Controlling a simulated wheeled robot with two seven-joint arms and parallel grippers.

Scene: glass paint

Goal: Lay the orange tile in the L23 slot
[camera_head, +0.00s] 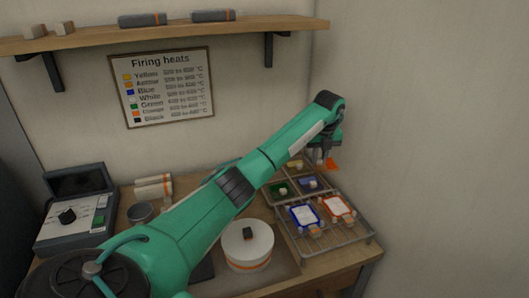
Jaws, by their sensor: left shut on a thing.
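My left arm comes in from the left, and its gripper (326,157) is over the back right of the rack. It is shut on an orange tile (332,165), held tilted above the rack. The wire rack (328,241) holds several coloured tiles in its slots: a green tile (276,189), a blue tile (318,182), a white tile with a blue border (303,216) and a white tile with an orange border (338,207). Slot labels are too small to read, so I cannot tell which slot is L23. My right gripper is not in view.
A round white pot (247,252) with a dark knob stands left of the rack. A control box (75,222), a grey cup (140,212) and pale rolls (153,188) are at the left. A wall closes the right side.

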